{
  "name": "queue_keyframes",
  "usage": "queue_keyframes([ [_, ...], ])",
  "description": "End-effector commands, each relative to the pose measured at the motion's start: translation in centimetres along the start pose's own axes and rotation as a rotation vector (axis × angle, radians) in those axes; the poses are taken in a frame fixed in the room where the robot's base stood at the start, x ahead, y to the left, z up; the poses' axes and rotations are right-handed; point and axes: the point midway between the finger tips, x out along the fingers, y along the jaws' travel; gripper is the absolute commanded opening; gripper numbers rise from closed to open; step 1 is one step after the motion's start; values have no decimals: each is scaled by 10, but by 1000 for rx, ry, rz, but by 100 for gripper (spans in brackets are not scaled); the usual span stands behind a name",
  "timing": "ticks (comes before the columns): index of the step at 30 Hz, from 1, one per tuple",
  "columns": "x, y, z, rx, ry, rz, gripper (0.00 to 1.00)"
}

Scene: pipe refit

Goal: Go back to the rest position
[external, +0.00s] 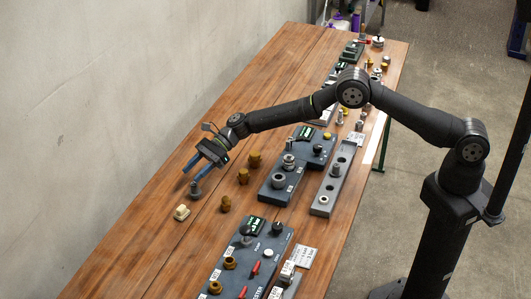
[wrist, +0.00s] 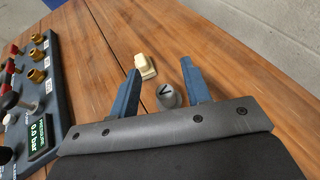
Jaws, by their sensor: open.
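My gripper (external: 191,174) is low over the wooden table at the end of the outstretched arm, with its two blue fingers apart. In the wrist view my gripper (wrist: 165,92) is open. A grey round part (external: 195,190) stands on the table just below the fingers; in the wrist view the grey part (wrist: 169,96) shows between them. I cannot tell whether the fingers touch it. A cream-coloured block (external: 182,212) lies a little beyond it and also shows in the wrist view (wrist: 145,66).
Brass fittings (external: 243,176) stand on the table (external: 150,240) to the right of my gripper. A dark tester panel (external: 245,262) with a display is at the front. A dark fixture block (external: 290,170) and a grey rail (external: 334,180) are farther right. A wall runs along the left.

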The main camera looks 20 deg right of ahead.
Motion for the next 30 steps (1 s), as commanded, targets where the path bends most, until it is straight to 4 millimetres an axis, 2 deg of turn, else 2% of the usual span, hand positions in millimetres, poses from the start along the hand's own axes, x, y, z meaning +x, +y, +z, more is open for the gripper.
queue_keyframes([
  [1, -12, -4, 2, 1, -1, -3, 44],
  [17, -115, -25, 19, 0, -1, -2, 44],
  [30, -193, -39, -21, -7, 24, -2, 44],
])
